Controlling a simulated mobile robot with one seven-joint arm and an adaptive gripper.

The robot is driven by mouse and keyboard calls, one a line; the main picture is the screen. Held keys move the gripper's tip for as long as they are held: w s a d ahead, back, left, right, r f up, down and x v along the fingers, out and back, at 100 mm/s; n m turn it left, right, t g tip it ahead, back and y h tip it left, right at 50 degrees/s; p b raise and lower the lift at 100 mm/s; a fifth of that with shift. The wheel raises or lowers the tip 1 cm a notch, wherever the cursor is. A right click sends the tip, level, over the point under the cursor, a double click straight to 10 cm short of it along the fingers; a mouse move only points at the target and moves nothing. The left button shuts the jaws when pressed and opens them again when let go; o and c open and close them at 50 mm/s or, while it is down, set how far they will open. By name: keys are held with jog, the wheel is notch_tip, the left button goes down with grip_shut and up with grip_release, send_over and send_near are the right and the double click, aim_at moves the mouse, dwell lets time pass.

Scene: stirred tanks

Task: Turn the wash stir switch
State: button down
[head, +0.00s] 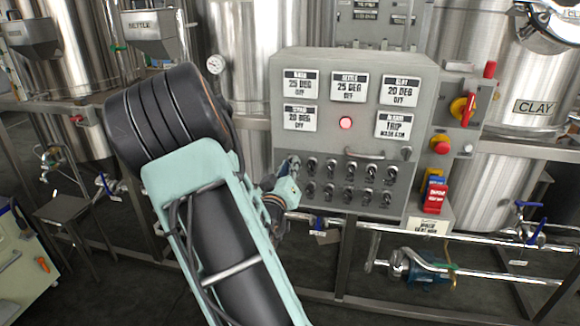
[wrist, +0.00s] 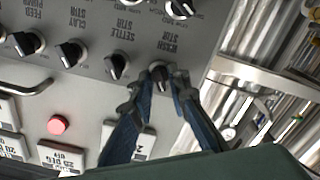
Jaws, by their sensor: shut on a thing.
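The wash stir switch (wrist: 160,73) is a small black rotary knob on the grey panel, its label upside down in the wrist view. My gripper (wrist: 162,84) has its two dark fingers shut on this knob, one on each side. In the head view my gripper (head: 294,166) reaches the left end of the upper switch row, where its fingers and wrist hide most of the knob. How far the knob is turned is hard to tell.
The settle stir switch (wrist: 117,65) is close beside my fingers, with the clay stir switch (wrist: 70,52) beyond it. A lit red lamp (head: 345,123) and display plates sit above. A metal handle (head: 365,155), a red-yellow isolator (head: 462,108) and a red button (head: 440,144) are farther right.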

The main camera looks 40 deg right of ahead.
jog(key=c, duration=2.1)
grip_release()
jog(key=v, duration=0.7)
jog(key=shift+s+a, duration=0.15)
jog(key=shift+s, duration=0.05)
